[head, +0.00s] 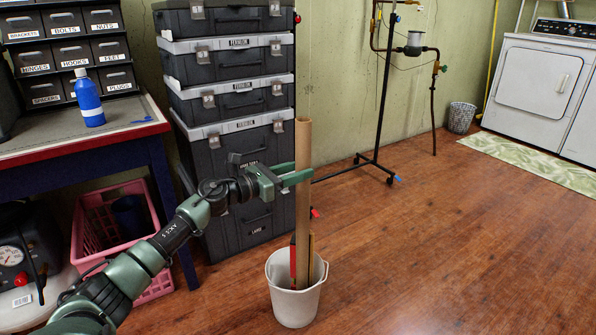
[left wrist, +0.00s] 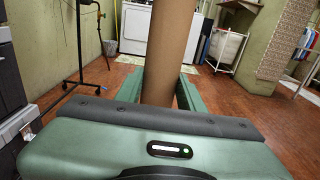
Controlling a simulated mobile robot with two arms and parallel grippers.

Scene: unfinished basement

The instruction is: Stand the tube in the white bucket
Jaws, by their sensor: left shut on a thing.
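A tall brown cardboard tube (head: 303,170) stands upright, its lower end down inside the white bucket (head: 296,305) on the wood floor. How deep it reaches is hidden by the bucket wall. My left gripper (head: 297,176) is shut on the tube at about mid-height, above the bucket rim. In the left wrist view the tube (left wrist: 172,50) rises between the green fingers. A red item (head: 293,262) and a thin yellowish-brown item (head: 311,258) also stand in the bucket beside the tube. My right gripper is not in view.
Stacked dark tool cases (head: 238,140) stand behind the bucket. A workbench (head: 85,140) with a blue bottle (head: 88,100) is at left, a pink basket (head: 95,225) beneath. A black wheeled stand (head: 375,165) is behind; floor to the right is clear.

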